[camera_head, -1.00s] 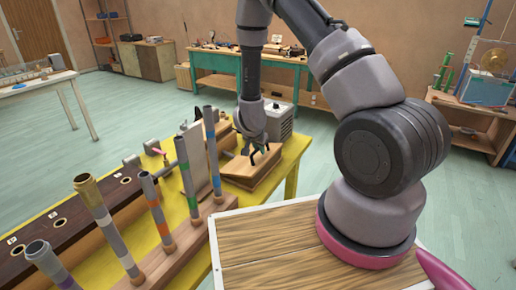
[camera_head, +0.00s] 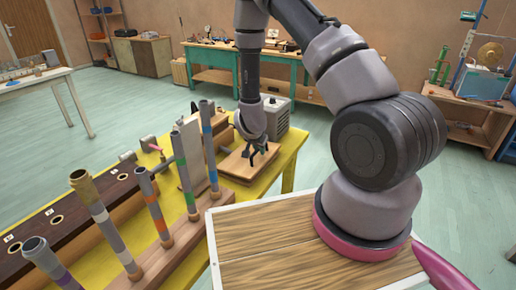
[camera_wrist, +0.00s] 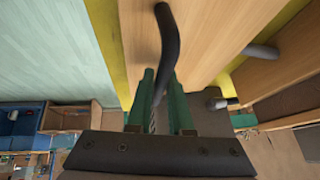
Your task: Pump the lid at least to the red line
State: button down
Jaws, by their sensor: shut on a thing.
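The wooden lid (camera_head: 236,168) lies nearly flat on its box at the far end of the yellow table. My gripper (camera_head: 259,152) is above its right part, with the fingers at a dark handle. In the wrist view the dark curved handle (camera_wrist: 167,35) stands in front of the pale wooden lid (camera_wrist: 208,35). My green fingers (camera_wrist: 160,85) are shut on this handle, near its end. The red line cannot be made out in either view. The box under the lid is mostly hidden.
Several banded pipes (camera_head: 161,215) stand in a wooden base left of the lid, with an upright board (camera_head: 189,150) close beside it. A grey box (camera_head: 276,116) stands behind my gripper. The yellow table (camera_head: 285,160) has a little free room at right.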

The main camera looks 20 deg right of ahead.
jog(key=shift+s+d+f, duration=0.2)
jog(key=shift+f, duration=0.2)
jog(key=shift+w+a+r, duration=0.2)
jog(key=shift+r, duration=0.3)
jog(key=shift+w+a+r, duration=0.2)
jog(key=shift+r, duration=0.3)
jog(key=shift+w+a+r, duration=0.25)
jog(key=shift+w+r, duration=0.05)
jog(key=shift+r, duration=0.2)
jog(key=shift+w+a+r, duration=0.25)
jog(key=shift+w+r, duration=0.05)
jog(key=shift+r, duration=0.2)
